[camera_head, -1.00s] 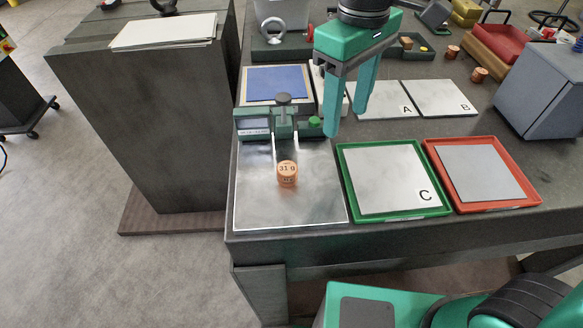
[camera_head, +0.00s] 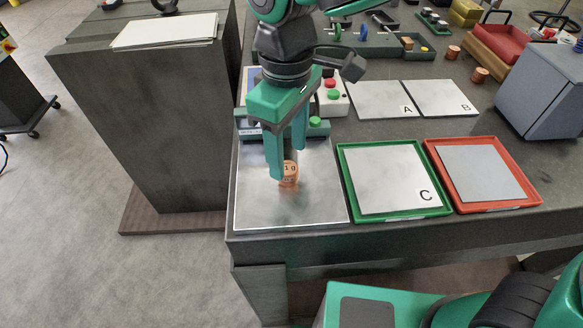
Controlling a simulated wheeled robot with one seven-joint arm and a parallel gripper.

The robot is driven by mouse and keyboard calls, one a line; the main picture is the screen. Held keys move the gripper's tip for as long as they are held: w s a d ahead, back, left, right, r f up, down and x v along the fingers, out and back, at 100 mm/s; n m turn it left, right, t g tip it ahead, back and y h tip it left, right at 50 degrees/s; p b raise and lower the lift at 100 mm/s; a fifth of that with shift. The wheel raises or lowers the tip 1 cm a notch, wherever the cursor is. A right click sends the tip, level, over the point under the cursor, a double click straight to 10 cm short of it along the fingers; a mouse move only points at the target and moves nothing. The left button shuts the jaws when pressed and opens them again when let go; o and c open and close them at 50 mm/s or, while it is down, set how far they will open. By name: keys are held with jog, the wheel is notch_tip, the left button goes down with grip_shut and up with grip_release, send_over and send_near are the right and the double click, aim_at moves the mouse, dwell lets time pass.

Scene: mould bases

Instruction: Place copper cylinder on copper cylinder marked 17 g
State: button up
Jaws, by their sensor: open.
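A copper cylinder (camera_head: 290,175) stands upright on the bare metal plate at the front left of the bench. Its dark marking is partly covered by my near finger; the visible part seems to end in "1 0" or "1 g". My gripper (camera_head: 288,164) is open and points down at this cylinder, one finger at its left front and the other behind it to the right. I cannot tell whether either finger touches it. Two more copper cylinders stand at the back right, one farther (camera_head: 453,52) and one nearer (camera_head: 480,75). Their markings are too small to read, so I cannot tell which is 17 g.
A green tray marked C (camera_head: 347,185) and a red tray (camera_head: 433,160) lie right of the metal plate (camera_head: 250,207). Plates A (camera_head: 375,97) and B (camera_head: 440,95) lie behind them. A grey box (camera_head: 540,95) stands at the right. A button box (camera_head: 333,105) is behind my gripper.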

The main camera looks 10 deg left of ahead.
aim_at(288, 167)
jog(key=shift+f, duration=1.75)
grip_shut()
jog(key=shift+r, duration=0.15)
